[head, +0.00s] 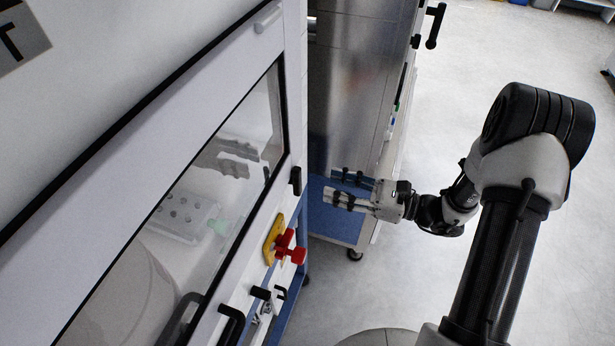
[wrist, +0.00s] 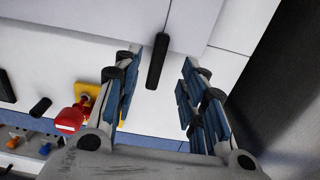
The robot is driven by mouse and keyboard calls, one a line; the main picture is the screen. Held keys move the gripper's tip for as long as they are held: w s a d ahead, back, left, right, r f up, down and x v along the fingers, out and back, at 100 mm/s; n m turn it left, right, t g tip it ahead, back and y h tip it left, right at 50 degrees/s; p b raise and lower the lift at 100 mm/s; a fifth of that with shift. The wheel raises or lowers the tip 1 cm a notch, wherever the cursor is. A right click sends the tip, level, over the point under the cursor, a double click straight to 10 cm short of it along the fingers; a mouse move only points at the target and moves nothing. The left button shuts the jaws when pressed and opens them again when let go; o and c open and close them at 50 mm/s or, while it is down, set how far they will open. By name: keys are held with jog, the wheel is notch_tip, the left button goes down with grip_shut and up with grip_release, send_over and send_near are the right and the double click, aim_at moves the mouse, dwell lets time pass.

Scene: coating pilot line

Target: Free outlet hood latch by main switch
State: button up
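The main switch (head: 284,248) is a red knob on a yellow plate on the white machine front, and it also shows at left in the wrist view (wrist: 72,118). A short black upright latch (head: 296,181) sits above it at the edge of the windowed hood (head: 180,110). In the wrist view the latch (wrist: 157,62) hangs upright and appears between my two fingers, with space on both sides. My gripper (head: 329,186) is open and empty, its fingers pointing at the machine front. In the head view its tips are to the right of the latch, apart from it.
A black knob (head: 261,293) and a black handle (head: 232,324) stick out below the switch. A steel cabinet (head: 350,85) stands beyond my gripper, with a blue-topped base (head: 332,222) under it. The grey floor (head: 450,60) behind my arm is clear.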

aim_at(301, 176)
jog(key=x, duration=0.8)
jog(key=shift+c, duration=0.2)
grip_shut()
